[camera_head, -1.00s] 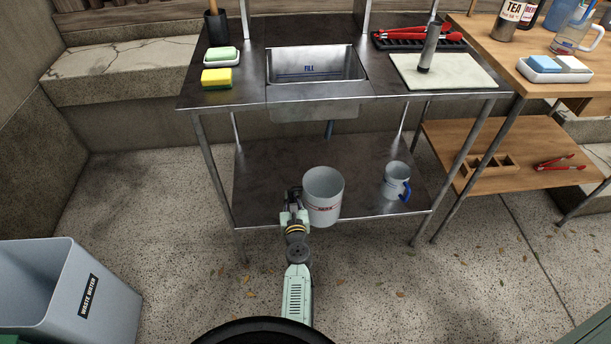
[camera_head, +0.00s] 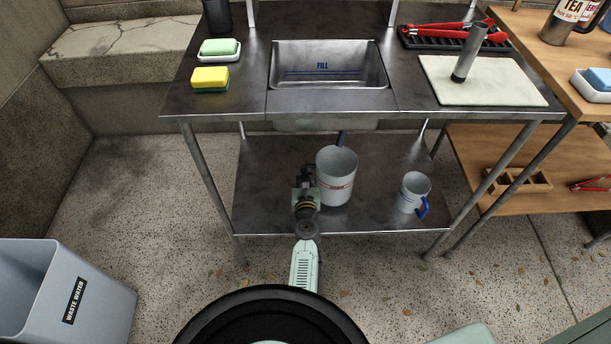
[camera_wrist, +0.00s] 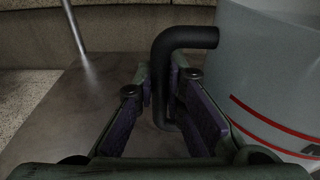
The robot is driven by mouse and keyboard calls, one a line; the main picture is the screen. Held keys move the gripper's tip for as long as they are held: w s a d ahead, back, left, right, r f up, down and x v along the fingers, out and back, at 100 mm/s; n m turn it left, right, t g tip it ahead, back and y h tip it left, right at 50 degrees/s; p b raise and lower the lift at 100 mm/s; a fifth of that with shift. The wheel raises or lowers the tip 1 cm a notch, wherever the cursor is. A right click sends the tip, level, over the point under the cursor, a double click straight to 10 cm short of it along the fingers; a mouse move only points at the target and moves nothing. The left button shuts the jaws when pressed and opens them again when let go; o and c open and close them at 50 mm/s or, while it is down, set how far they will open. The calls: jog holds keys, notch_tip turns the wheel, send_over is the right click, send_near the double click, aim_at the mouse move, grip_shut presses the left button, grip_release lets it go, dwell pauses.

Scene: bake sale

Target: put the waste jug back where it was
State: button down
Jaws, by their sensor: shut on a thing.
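The waste jug (camera_head: 337,178) is a light grey cylinder with a red-marked band. It is upright at the lower metal shelf (camera_head: 270,190), left of the mug, and looks empty inside. My gripper (camera_head: 305,180) is at the jug's left side. In the wrist view the jug (camera_wrist: 265,75) fills the right side, and its black handle (camera_wrist: 160,75) runs down between the fingers of my gripper (camera_wrist: 165,105), which are shut on it. Whether the jug's base touches the shelf is hard to tell.
A grey mug with a blue handle (camera_head: 411,192) stands to the right on the same shelf. Shelf legs (camera_head: 208,185) stand at the corners. The sink (camera_head: 330,68) is above. A waste water bin (camera_head: 100,300) stands on the floor at left. The shelf's left part is clear.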

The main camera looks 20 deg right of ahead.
jog(key=shift+f+b, duration=1.2)
jog(key=shift+f, duration=0.45)
jog(key=c, duration=1.7)
grip_release()
jog(key=shift+s, duration=0.1)
jog(key=shift+o, duration=0.2)
